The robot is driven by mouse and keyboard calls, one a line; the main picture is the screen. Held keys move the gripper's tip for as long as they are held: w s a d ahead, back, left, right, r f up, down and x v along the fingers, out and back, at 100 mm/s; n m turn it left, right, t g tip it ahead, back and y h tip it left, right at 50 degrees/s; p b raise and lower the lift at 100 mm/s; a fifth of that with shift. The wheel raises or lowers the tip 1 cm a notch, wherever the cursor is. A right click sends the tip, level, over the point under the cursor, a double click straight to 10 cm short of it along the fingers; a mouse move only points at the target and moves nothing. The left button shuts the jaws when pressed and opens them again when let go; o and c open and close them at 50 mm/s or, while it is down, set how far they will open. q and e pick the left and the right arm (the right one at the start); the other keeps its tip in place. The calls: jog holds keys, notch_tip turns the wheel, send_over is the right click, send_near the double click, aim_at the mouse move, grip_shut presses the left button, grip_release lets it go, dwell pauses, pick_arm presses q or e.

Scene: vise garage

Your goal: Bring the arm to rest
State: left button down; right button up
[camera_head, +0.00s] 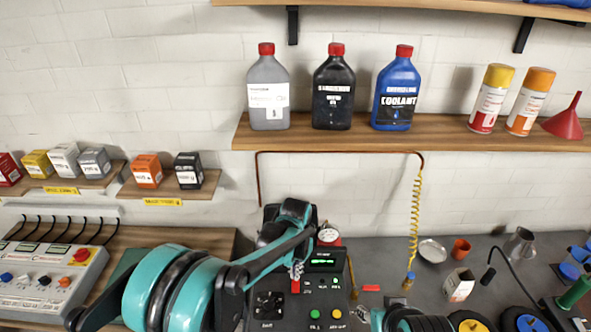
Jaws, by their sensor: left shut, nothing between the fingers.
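My left arm comes in from the lower left, with thick teal and black links, and bends up to a wrist in front of the wall. My left gripper (297,270) points down beside a black control box (318,300) with a green display. Its fingers are shut with nothing between them; whether they touch the box I cannot tell. Part of my right arm shows at the bottom edge, right of centre; its gripper is out of view.
A wooden shelf (240,138) carries several bottles, spray cans and a red funnel (564,118). Small boxes stand on lower left shelves. A grey switch panel (45,285) is at left.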

pick_arm(q)
jog(key=s+a+r+n+t+b, duration=0.3)
jog(key=s+a+r+t, duration=0.1)
jog(key=s+a+r, duration=0.6)
jog(key=s+a+f+n+t+b, duration=0.3)
jog(key=s+a, duration=0.4)
jog(key=s, duration=0.2)
jog(key=shift+a+f, duration=0.15)
jog(key=shift+a, duration=0.25)
